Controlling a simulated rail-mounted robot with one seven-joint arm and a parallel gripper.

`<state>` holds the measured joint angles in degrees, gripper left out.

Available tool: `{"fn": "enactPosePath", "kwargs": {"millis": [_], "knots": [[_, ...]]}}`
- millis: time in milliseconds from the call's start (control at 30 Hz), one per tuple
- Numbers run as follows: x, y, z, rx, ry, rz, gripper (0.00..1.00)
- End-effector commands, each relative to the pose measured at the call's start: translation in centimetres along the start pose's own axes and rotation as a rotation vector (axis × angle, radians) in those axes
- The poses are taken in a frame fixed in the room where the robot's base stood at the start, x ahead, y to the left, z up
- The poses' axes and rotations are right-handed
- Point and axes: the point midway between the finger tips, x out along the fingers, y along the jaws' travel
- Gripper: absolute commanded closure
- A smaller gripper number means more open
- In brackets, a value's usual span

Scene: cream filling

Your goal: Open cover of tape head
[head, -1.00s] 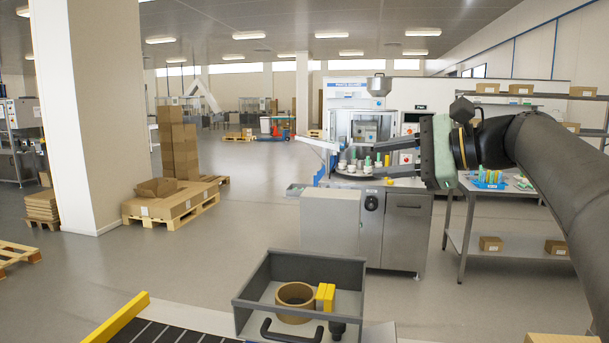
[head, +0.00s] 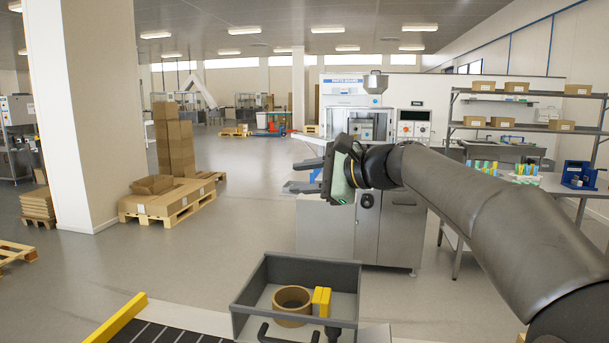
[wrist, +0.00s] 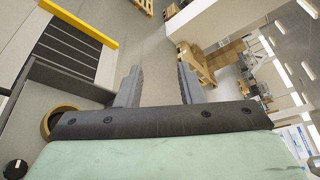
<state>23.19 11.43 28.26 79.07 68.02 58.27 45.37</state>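The tape head, as far as I can tell, is the grey open-topped housing (head: 250,290) at the bottom of the head view. A brown tape roll (head: 291,318) and a yellow block (head: 321,302) sit inside it. A black handle (head: 268,332) is at its near side, partly cut off by the frame. My gripper (head: 303,177) is above and beyond the housing, pointing left, apart from it. In the wrist view the two fingers (wrist: 158,82) are spread with nothing between them. The roll (wrist: 55,120) shows partly behind the gripper body there.
A black roller conveyor (head: 165,335) with a yellow side rail (head: 116,318) lies left of the housing. A steel filling machine (head: 385,235) stands beyond my gripper. Boxes on a pallet (head: 170,205) stand farther left. The floor between is clear.

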Motion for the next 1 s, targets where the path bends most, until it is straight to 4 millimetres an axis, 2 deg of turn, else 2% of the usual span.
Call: {"fn": "enactPosePath", "kwargs": {"millis": [200,233,333,367,1000], "knots": [[0.06,0.01,-0.02,0.000,0.000,0.000,0.66],[0.05,0.00,-0.02,0.000,0.000,0.000,0.68],[0.04,0.00,-0.03,0.000,0.000,0.000,0.96],[0.04,0.00,-0.03,0.000,0.000,0.000,1.00],[0.02,-0.01,-0.03,0.000,0.000,0.000,1.00]]}}
